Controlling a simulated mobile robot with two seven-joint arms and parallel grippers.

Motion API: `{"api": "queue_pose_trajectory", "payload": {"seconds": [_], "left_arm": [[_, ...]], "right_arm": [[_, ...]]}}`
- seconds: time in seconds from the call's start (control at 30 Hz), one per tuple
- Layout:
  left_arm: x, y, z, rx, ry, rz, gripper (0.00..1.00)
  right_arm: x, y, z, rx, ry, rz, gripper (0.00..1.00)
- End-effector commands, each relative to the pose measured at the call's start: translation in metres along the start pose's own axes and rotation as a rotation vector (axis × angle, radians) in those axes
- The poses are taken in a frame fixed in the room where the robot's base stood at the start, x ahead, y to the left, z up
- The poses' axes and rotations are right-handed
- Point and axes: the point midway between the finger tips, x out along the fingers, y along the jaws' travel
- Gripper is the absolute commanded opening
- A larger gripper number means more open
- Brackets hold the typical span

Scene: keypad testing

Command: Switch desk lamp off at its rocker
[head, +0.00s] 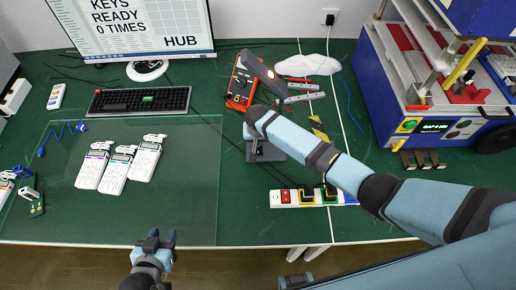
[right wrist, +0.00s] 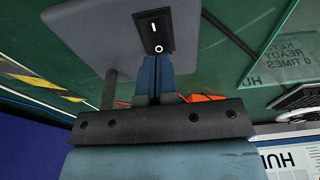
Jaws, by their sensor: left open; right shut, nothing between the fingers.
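The desk lamp's grey base (head: 270,152) stands on the green mat right of centre in the head view, partly hidden by my right arm. Its dark head (head: 262,72) is raised behind, with a small orange glow near its end. In the right wrist view the black rocker (right wrist: 153,33) is set in the grey base (right wrist: 105,40), with marks "I" and "O". My right gripper (right wrist: 154,62) is shut and empty, its tips close to the rocker's "O" end; I cannot tell whether they touch. My left gripper (head: 156,238) is open and empty at the desk's front edge.
An orange meter (head: 240,88) stands close behind the lamp base. A power strip (head: 290,198) with plugs lies in front of it. Several white keypads (head: 118,170) lie on a clear sheet to the left.

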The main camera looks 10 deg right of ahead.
Motion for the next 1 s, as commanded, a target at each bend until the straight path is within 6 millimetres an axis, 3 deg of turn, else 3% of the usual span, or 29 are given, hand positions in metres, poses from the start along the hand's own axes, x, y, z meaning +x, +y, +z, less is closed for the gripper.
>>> {"api": "queue_pose_trajectory", "payload": {"seconds": [1.0], "left_arm": [[0.005,0.000,0.007,0.000,0.001,0.000,0.43]], "right_arm": [[0.016,0.000,0.003,0.001,-0.001,0.001,0.00]]}}
